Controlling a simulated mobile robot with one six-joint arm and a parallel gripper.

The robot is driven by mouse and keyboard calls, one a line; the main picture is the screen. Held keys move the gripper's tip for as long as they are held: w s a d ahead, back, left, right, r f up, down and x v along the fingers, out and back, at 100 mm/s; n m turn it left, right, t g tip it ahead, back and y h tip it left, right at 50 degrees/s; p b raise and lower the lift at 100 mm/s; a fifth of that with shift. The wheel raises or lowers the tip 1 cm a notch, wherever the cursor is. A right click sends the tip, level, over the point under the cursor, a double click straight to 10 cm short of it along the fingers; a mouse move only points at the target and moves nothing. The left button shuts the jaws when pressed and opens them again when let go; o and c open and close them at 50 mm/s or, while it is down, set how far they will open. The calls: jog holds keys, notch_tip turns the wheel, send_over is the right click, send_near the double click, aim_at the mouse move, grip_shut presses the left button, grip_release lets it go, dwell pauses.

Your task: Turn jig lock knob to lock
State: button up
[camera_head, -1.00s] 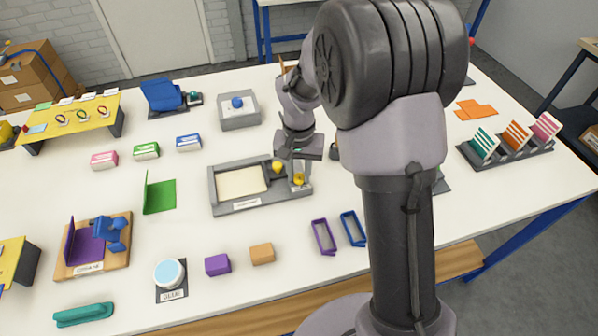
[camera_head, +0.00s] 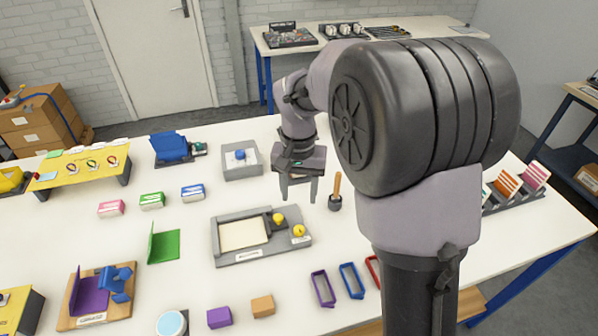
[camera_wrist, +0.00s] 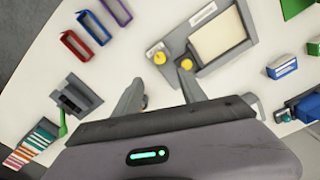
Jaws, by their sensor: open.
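The grey jig (camera_head: 222,243) lies on the table with a cream panel (camera_head: 240,234) in its frame. One round yellow knob (camera_head: 299,231) sits at its right corner; another yellow knob (camera_head: 278,218) sits on a dark part beside the panel. In the wrist view the corner knob (camera_wrist: 159,57) and the other knob (camera_wrist: 187,64) show beyond the fingertips. The lock setting is too small to read. My gripper (camera_head: 299,198) is open and empty, pointing down above and behind the jig, apart from both knobs. Its two spread fingers also show in the wrist view (camera_wrist: 162,92).
A wooden-handled tool in a dark holder (camera_head: 335,200) stands close right of my gripper. A grey box with a blue knob (camera_head: 240,155) is behind left. Purple (camera_head: 323,289) and blue (camera_head: 352,281) frames lie in front.

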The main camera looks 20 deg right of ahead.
notch_tip(320, 180, up, 4)
jog(key=shift+r+p, duration=0.15)
jog(key=shift+p, duration=0.3)
jog(key=s+a+t+y+b, duration=0.1)
jog(key=s+a+t+b, duration=0.1)
jog(key=s, duration=0.9)
jog(key=s+a+t+y+b, duration=0.1)
jog(key=s+b, duration=0.4)
jog(key=s, duration=0.6)
jog(key=a+t, duration=0.1)
jog(key=t, duration=0.1)
jog(key=shift+s+r+t, duration=0.2)
jog(key=shift+r+t, duration=0.15)
jog(key=shift+t, duration=0.05)
